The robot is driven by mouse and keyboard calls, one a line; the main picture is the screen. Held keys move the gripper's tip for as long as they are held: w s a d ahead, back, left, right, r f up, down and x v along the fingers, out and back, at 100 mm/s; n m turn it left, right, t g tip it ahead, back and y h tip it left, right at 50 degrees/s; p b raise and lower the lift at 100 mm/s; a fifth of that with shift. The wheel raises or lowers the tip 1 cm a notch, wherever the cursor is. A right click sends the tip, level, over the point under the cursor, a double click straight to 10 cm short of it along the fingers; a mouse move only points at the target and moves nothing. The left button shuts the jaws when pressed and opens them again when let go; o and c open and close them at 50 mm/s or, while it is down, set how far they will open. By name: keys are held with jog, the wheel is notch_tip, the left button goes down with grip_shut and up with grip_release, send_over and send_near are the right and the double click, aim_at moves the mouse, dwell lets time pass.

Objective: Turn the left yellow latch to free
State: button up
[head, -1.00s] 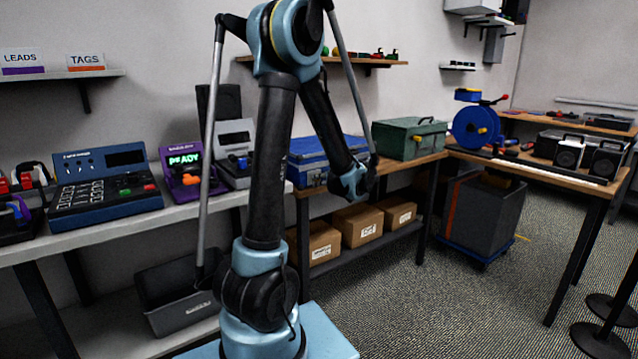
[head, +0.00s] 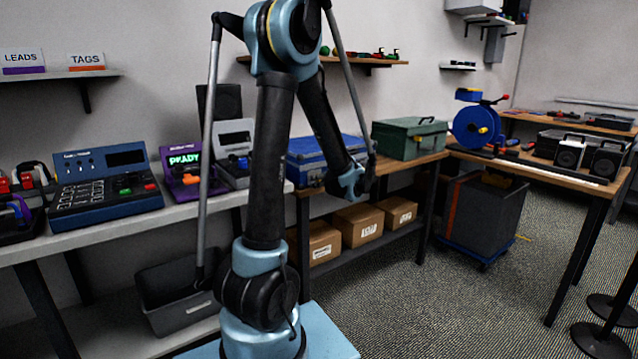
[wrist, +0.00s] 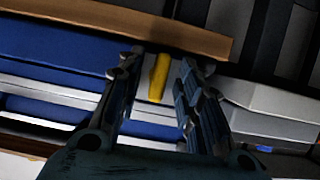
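A yellow latch (wrist: 158,78) shows in the wrist view, on the front of a blue case (wrist: 60,50) with a pale band. It lies slightly tilted in the picture, between the two fingers of my gripper (wrist: 160,88). The fingers are apart, with a gap on both sides of the latch; I cannot tell how far in front of it they are. In the head view the blue case (head: 306,160) sits on the wooden bench behind my arm. My arm hides part of its front, and I cannot make out the latch there.
A wooden edge (wrist: 120,24) crosses the top of the wrist view, and a grey box (wrist: 270,105) is at right. In the head view a green case (head: 409,138) stands right of the blue case. A grey device (head: 235,150) stands left. Cardboard boxes (head: 358,222) sit below.

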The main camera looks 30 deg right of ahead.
jog(key=shift+s, duration=0.15)
jog(key=v, duration=1.1)
jog(key=shift+s, duration=0.3)
jog(key=shift+r, duration=0.1)
jog(key=w+a+f+g+y, duration=0.2)
jog(key=a+g, duration=0.1)
jog(key=a, duration=1.1)
jog(key=w+a+f+g+y, duration=0.15)
jog(key=a+g, duration=0.25)
jog(key=a, duration=1)
jog(key=s+a+f+g+h, duration=0.2)
jog(key=s+a+f, duration=0.2)
jog(key=s+a, duration=0.2)
jog(key=s+a+f+g+h, duration=0.2)
jog(key=s+a+f, duration=0.2)
jog(key=s+a, duration=0.3)
jog(key=shift+s+a+f+m, duration=0.2)
jog(key=shift+s+f+m, duration=0.2)
jog(key=shift+s, duration=1.05)
jog(key=shift+s+h, duration=0.1)
jog(key=shift+h, duration=0.15)
